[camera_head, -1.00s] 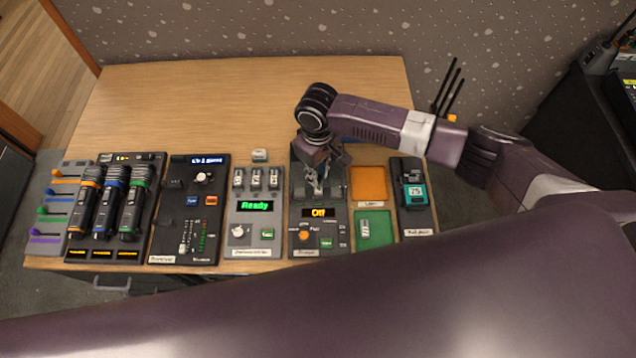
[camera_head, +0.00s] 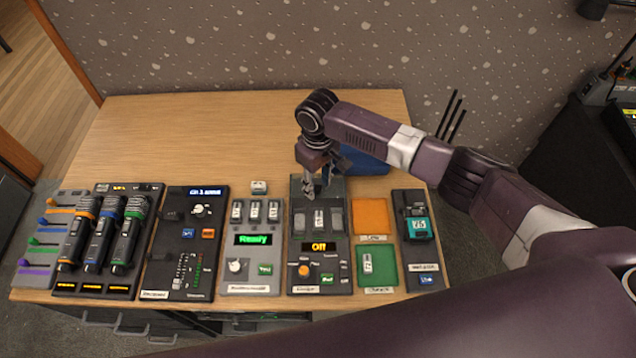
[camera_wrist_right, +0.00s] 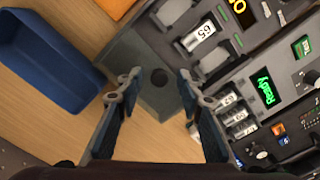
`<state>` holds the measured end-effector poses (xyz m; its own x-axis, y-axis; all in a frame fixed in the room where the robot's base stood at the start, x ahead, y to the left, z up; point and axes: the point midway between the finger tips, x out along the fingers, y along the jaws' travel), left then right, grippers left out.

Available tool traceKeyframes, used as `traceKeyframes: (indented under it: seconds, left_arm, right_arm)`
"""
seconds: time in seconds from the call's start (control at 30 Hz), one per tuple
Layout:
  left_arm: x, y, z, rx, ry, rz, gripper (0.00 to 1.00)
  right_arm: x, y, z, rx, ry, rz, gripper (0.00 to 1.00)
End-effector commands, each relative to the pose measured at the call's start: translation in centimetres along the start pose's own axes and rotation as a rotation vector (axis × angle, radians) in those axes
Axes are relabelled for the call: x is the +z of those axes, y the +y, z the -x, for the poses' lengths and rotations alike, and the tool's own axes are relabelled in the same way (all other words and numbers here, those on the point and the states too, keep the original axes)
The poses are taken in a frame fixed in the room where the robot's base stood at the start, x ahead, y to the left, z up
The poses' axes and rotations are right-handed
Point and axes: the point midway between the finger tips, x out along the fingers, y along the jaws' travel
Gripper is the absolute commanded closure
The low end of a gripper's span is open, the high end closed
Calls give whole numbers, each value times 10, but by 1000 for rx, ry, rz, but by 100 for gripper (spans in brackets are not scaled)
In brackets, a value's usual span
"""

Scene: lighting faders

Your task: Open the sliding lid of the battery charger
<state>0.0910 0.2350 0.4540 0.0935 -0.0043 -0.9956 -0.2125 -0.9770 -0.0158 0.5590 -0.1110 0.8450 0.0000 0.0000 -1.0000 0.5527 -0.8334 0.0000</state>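The battery charger (camera_head: 336,278) stands on the table with an orange "Off" display. Its battery bays are uncovered, and a battery (camera_wrist_right: 200,33) marked 65 lies in the middle bay. The sliding lid (camera_wrist_right: 150,100) is a grey plate behind the bays, with a dark round spot on it; its back part (camera_head: 335,188) also shows in the head view. My right gripper (camera_head: 317,184) is above the lid. In the wrist view its fingers (camera_wrist_right: 158,82) are spread on either side of the round spot, with a gap and nothing held. My left gripper is out of view.
A blue bin (camera_wrist_right: 45,60) stands behind the charger, partly hidden by my arm in the head view. An orange tray (camera_head: 370,214) and a green tray (camera_head: 384,274) are to the right. A tester (camera_head: 250,270) reading "Ready" is close on the left. The table's back left is clear.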

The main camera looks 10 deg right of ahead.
Motion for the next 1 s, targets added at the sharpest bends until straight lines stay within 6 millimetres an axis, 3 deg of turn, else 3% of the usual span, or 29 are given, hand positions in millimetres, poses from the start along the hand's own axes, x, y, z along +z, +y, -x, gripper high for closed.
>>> traceKeyframes:
  seconds: [0.27, 0.7, 1.0]
  left_arm:
    - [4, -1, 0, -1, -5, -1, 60]
    - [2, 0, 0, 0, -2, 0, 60]
    - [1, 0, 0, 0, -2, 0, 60]
  right_arm:
    - [0, 0, 8, 0, 1, 1, 66]
    - [-1, 0, 94, 1, 4, 0, 66]
    - [0, 0, 120, 0, 0, 0, 66]
